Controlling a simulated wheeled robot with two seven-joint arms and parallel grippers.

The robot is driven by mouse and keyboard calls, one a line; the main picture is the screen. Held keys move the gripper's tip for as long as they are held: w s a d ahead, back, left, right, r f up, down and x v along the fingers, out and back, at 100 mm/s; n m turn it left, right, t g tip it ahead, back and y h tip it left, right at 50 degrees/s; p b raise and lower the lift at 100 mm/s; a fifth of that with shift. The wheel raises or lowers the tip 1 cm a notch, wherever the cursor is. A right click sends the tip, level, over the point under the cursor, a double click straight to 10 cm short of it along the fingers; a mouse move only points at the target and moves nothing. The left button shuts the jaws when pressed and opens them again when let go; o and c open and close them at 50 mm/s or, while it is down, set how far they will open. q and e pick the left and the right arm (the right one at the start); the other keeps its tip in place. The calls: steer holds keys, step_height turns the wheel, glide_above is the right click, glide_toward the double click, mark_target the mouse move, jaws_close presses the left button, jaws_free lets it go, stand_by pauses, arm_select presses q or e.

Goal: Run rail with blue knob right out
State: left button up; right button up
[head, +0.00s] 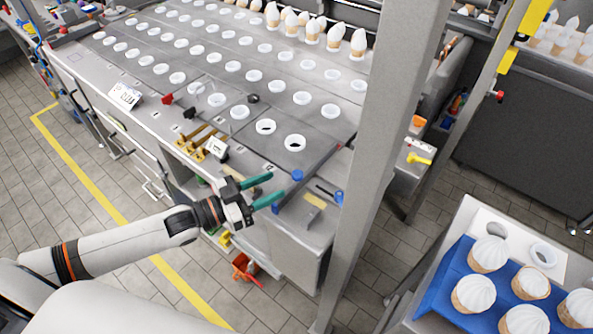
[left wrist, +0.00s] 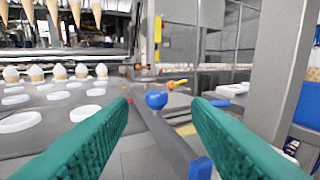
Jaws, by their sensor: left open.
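The blue knob (head: 297,175) sits on the rail at the right front corner of the machine table. In the left wrist view the blue knob (left wrist: 156,100) shows in the gap between my fingertips, some way beyond them. The grey rail (left wrist: 172,140) runs along the table's edge by the knob. My left gripper (head: 277,185) has green fingers, is open and empty, and points at the knob from the left. I cannot tell the exact gap to it. My right gripper is not in view.
A second blue part (head: 339,197) is on the right of the corner. A grey upright post (head: 372,160) stands close to the right. A yellow handle (head: 419,158) is beyond it. A blue tray (head: 437,290) with cones is at lower right. Brass clamps (head: 195,138) lie left.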

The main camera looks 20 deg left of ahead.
mark_target(295, 174)
arm_select(q)
steer(key=p+x, duration=0.1)
steer(key=x, duration=0.6)
steer(key=shift+w, duration=0.3)
steer(key=shift+w+d, duration=0.2)
steer(key=shift+w, duration=0.1)
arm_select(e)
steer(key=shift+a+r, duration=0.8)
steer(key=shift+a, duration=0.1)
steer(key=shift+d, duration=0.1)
arm_select(q)
jaws_close()
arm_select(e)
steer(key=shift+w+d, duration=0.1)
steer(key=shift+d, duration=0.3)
